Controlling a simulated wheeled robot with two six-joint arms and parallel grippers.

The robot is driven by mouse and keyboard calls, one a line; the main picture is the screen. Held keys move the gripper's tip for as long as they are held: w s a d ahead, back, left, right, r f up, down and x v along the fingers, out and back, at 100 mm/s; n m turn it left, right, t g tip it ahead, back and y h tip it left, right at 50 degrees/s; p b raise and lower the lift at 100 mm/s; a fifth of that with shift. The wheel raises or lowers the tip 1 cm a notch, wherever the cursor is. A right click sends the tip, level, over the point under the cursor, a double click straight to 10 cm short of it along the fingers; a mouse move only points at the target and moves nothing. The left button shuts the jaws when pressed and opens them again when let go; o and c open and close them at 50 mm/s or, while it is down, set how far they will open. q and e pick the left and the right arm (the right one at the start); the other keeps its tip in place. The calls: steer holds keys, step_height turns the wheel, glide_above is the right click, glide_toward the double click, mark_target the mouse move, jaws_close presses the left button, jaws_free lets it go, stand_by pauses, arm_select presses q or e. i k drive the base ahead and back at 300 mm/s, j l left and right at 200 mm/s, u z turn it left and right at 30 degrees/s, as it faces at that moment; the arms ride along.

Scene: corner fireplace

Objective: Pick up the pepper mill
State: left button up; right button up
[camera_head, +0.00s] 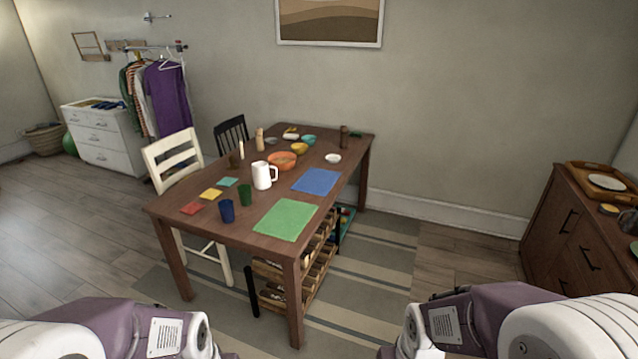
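A tall dark brown cylinder that looks like the pepper mill (343,137) stands upright near the far right end of the brown wooden table (205,222). A light wooden upright piece (259,139) stands near the table's far left side; it is too small to tell whether this is also a mill. Both of my arms show at the bottom edge of the head view, well short of the table. Neither gripper is in the picture.
A white pitcher (262,176), an orange bowl (283,160), a blue cup (227,210) and a green cup (244,194) stand on the table. Green (285,220) and blue (316,181) mats lie along its right side. Chairs stand left; a dark cabinet (570,232) stands right. Striped rug lies between.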

mark_target(343, 145)
steer(key=i+l+z, duration=0.5)
steer(key=i+z, duration=0.2)
steer(key=i, duration=0.15)
steer(key=i+l+z, duration=0.1)
steer(key=i, duration=0.7)
steer(key=i+l+z, duration=0.1)
steer(key=i, duration=0.75)
steer(key=i+u, duration=0.15)
steer(key=i, duration=0.4)
steer(key=i+l+u, duration=0.1)
steer(key=i, duration=0.5)
steer(key=i+l+u, duration=0.15)
steer(key=i, duration=0.4)
steer(key=i+j+u, duration=0.15)
steer(key=u, duration=0.25)
steer(key=i+u, duration=0.55)
steer(key=u, duration=0.25)
steer(key=i+l+u, duration=0.1)
steer(key=i+u, duration=0.15)
steer(key=u, duration=0.15)
steer(key=i+l+u, duration=0.15)
steer(key=u, duration=0.25)
steer(key=i, duration=0.05)
